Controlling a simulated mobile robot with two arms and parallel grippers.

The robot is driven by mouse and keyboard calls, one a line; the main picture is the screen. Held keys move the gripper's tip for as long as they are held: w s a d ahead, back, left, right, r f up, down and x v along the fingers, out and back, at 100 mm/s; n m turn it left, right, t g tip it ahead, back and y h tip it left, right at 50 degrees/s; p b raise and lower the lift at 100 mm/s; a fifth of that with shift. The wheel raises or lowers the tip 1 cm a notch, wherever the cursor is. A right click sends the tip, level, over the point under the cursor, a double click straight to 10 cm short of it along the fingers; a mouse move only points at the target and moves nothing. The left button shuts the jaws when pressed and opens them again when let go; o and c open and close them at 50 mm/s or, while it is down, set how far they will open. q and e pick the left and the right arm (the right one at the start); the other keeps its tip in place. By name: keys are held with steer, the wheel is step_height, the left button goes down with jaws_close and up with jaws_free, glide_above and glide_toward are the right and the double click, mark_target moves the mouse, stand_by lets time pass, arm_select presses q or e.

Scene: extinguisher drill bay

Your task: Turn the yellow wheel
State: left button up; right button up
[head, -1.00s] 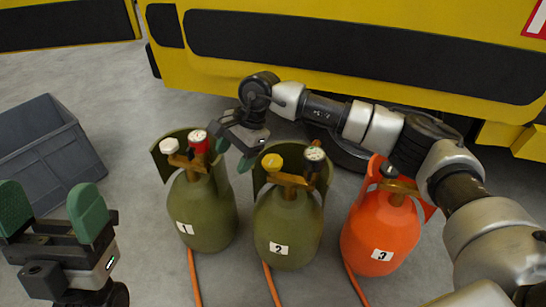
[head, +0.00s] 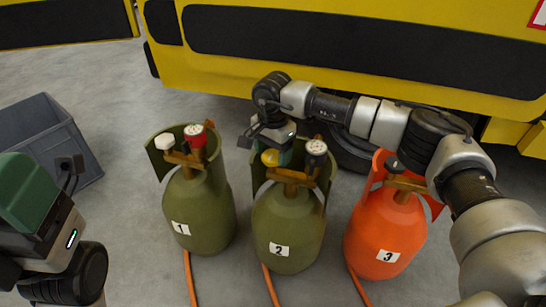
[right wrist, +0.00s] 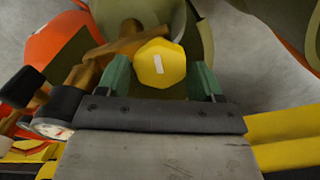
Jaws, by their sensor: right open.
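The yellow wheel (head: 270,157) sits on top of the green cylinder marked 2 (head: 288,225). My right gripper (head: 272,148) is over it from behind, partly covering it. In the right wrist view the yellow wheel (right wrist: 160,63) lies between the two green fingers of my right gripper (right wrist: 161,78). The jaws are open, with a small gap visible on each side. My left gripper (head: 28,195) is at the lower left edge, away from the cylinders. One green finger pad shows; its opening cannot be made out.
Cylinder 1 (head: 200,215), green with a white wheel and a red gauge, stands to the left. Orange cylinder 3 (head: 383,235) stands to the right. A grey crate (head: 90,165) is at left; a yellow vehicle (head: 215,70) is behind.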

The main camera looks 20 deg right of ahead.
steer(key=shift+f, duration=0.25)
steer(key=c, duration=0.6)
steer(key=shift+c, duration=0.2)
